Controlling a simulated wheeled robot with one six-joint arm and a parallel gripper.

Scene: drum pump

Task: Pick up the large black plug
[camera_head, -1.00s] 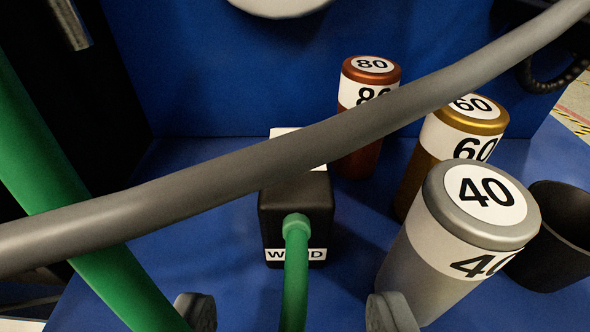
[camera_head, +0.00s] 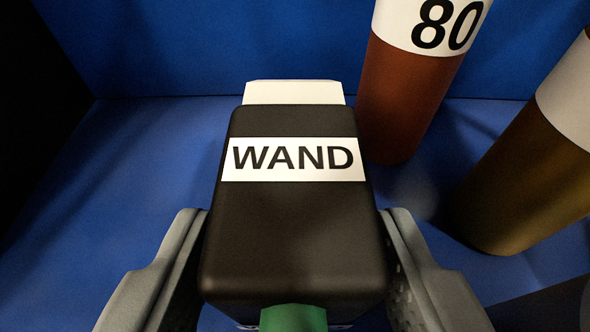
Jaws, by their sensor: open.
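The large black plug (camera_head: 292,232) fills the middle of the view. It is a black box with a white WAND label (camera_head: 292,159) on top and a white part (camera_head: 294,93) at its far end. A green hose (camera_head: 293,318) leaves its near end at the bottom edge. My gripper (camera_head: 295,240) is open, with one grey finger on each side of the plug. The fingers are close to its sides; I cannot tell whether either touches. Its underside is hidden.
A red-brown cylinder marked 80 (camera_head: 405,95) stands just behind the plug on the right. A gold-brown cylinder (camera_head: 525,180) stands farther right. The blue surface (camera_head: 120,180) to the left is clear, and a blue wall (camera_head: 210,45) rises behind.

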